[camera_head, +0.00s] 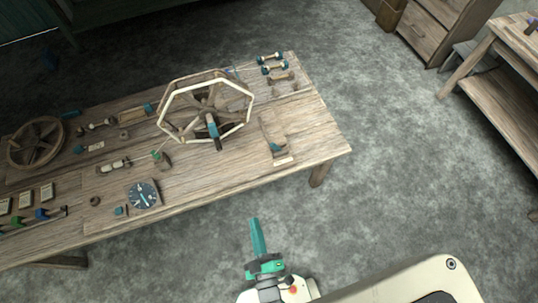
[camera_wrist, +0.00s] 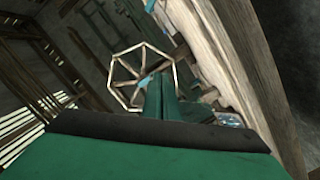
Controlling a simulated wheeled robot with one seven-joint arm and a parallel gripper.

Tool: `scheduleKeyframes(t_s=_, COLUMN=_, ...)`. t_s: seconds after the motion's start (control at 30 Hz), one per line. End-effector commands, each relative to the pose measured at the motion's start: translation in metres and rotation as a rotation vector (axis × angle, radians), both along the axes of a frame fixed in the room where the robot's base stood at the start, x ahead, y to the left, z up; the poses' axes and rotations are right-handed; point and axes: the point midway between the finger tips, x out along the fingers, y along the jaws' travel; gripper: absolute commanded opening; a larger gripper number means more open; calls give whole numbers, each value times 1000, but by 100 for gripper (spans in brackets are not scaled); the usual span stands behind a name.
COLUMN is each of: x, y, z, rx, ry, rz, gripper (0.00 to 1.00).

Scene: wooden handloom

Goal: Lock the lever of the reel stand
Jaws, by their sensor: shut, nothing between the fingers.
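The reel (camera_head: 249,111), a pale octagonal rim on dark spokes, stands on the wooden table near its right end. A teal-tipped part (camera_head: 212,128) shows at the front of its hub; I cannot tell whether it is the lever. A small wooden bracket (camera_head: 280,160) with a teal piece lies to its right near the table's front edge. My gripper (camera_head: 254,222) is shut and empty, in front of the table and apart from everything. In the wrist view the green fingers (camera_wrist: 161,84) overlap the lower right of the reel (camera_wrist: 111,73). The lever's state is unclear.
The table (camera_head: 235,170) also carries a dark round dial (camera_head: 143,194), a wooden wheel (camera_head: 36,143), and teal-ended spools (camera_head: 272,69) at the back right. Open floor (camera_head: 400,170) lies right of the table. Another wooden bench (camera_head: 510,105) stands at the far right.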

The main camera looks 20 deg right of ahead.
Motion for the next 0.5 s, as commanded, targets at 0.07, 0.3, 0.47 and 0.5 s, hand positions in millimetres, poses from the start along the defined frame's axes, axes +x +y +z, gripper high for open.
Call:
scheduleKeyframes(t_s=0.07, x=24, y=-10, z=-24, rx=-158, ry=-14, rz=-9, gripper=0)
scheduleKeyframes(t_s=0.3, x=94, y=-41, z=-80, rx=-644, ry=-25, rz=-39, gripper=0)
scheduleKeyframes(t_s=0.47, x=137, y=-62, z=-103, rx=-924, ry=-18, rz=-63, gripper=0)
scheduleKeyframes(t_s=0.5, x=145, y=-66, z=-107, rx=-980, ry=-16, rz=-68, gripper=0)
